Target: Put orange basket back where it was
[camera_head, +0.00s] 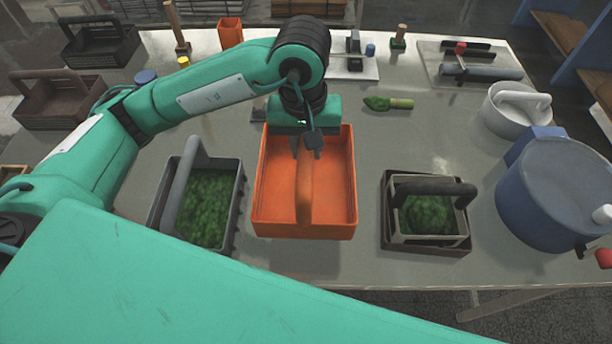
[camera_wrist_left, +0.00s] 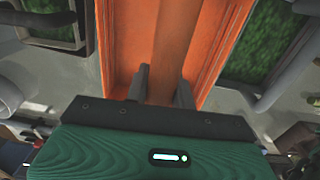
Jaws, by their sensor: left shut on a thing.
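My left gripper (camera_head: 307,150) reaches down at the basket's far end. Its two fingers (camera_wrist_left: 164,88) sit on either side of the handle and are shut on it. Whether the basket's bottom touches the table I cannot tell. My right gripper is not in view.
The grey basket (camera_head: 236,205) stands close on the left. The framed basket (camera_head: 425,241) stands on the right, with clear table between. A blue pot (camera_head: 545,195) and white pot (camera_head: 513,118) are further right.

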